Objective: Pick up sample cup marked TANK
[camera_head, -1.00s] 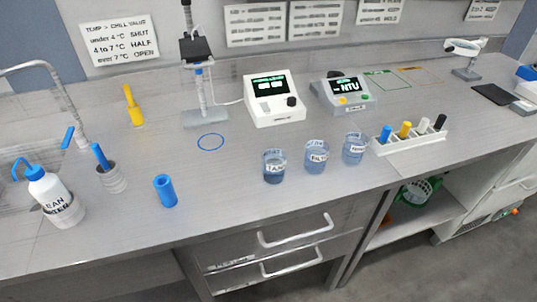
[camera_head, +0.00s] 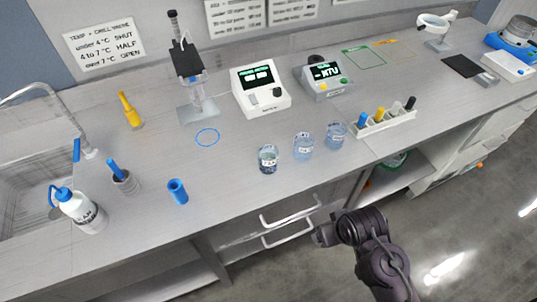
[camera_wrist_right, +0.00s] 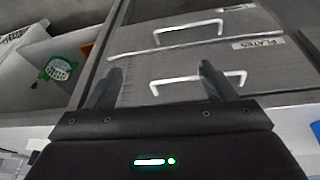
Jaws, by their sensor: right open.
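The TANK sample cup (camera_head: 268,159) is the leftmost of three clear cups standing in a row near the bench's front edge; its label is small and blurred now. The second cup (camera_head: 303,146) and third cup (camera_head: 336,134) stand to its right. My right arm shows in the head view, low in front of the bench, to the right of and below the cups. In the right wrist view my right gripper (camera_wrist_right: 158,85) is open and empty, its two fingers spread before the drawer fronts. My left gripper is in neither view.
A rack (camera_head: 385,122) with coloured-top items stands right of the cups. A blue tube (camera_head: 178,191), wash bottle (camera_head: 76,208) and sink are left. Two meters (camera_head: 261,92) (camera_head: 325,80) stand behind. Drawer handles (camera_head: 291,212) jut out below the bench edge.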

